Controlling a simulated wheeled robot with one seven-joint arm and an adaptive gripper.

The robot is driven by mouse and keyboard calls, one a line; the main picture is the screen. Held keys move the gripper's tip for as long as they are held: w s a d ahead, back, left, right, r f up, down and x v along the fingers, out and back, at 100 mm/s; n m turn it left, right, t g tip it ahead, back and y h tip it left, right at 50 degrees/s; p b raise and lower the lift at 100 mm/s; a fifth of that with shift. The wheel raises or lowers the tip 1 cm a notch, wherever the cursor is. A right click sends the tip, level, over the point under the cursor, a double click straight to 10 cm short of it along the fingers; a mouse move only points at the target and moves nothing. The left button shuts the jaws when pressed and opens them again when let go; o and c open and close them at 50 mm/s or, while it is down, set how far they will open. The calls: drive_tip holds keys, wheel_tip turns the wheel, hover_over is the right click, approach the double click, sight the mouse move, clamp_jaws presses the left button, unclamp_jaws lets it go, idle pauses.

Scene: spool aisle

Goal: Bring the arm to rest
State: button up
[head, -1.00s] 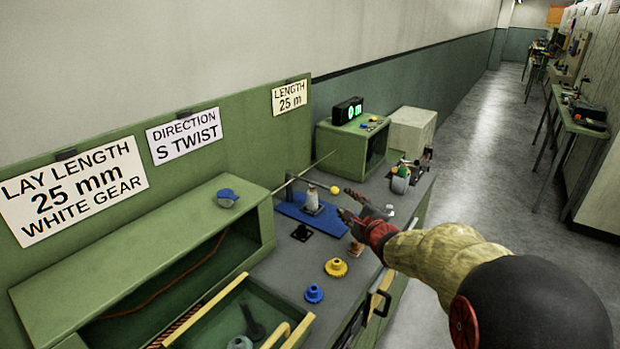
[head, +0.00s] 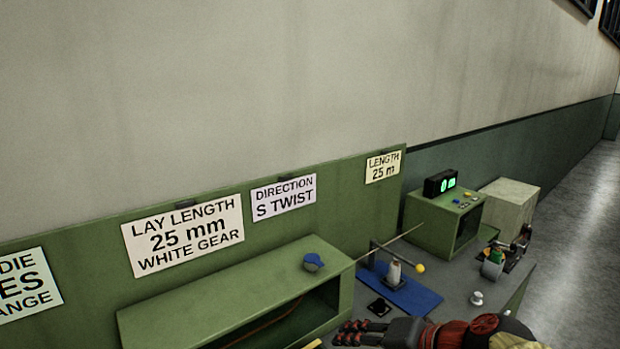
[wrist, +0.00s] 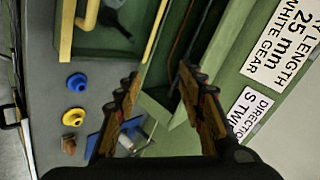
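My gripper (head: 352,333) shows at the bottom edge of the head view, pointing left, above the bench in front of the open green shelf. In the wrist view its two fingers (wrist: 158,82) stand apart with nothing between them. The rest of my arm runs out of the head view at the bottom right.
A blue gear (wrist: 76,81) and a yellow gear (wrist: 76,114) lie on the grey bench in the wrist view. The green shelf (head: 230,290) carries a blue cap-like object (head: 313,262). A blue plate (head: 412,297) holds a white-grey spool (head: 394,272). A green display box (head: 430,220) stands behind.

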drive_tip(key=s+d+n+g+h+p, duration=0.1)
drive_tip(key=s+d+n+h, duration=0.1)
drive_tip(key=s+d, duration=0.3)
drive_tip(key=s+d+f+n+h+p, duration=0.1)
drive_tip(key=s+d+n+h, duration=0.2)
drive_tip(key=s, duration=0.7)
drive_tip(key=shift+d+f+n+g+h, duration=0.15)
drive_tip(key=shift+d+n+g+h, duration=0.2)
drive_tip(key=shift+d+h, duration=0.5)
drive_tip(key=shift+w+d, duration=0.1)
drive_tip(key=shift+d, duration=0.05)
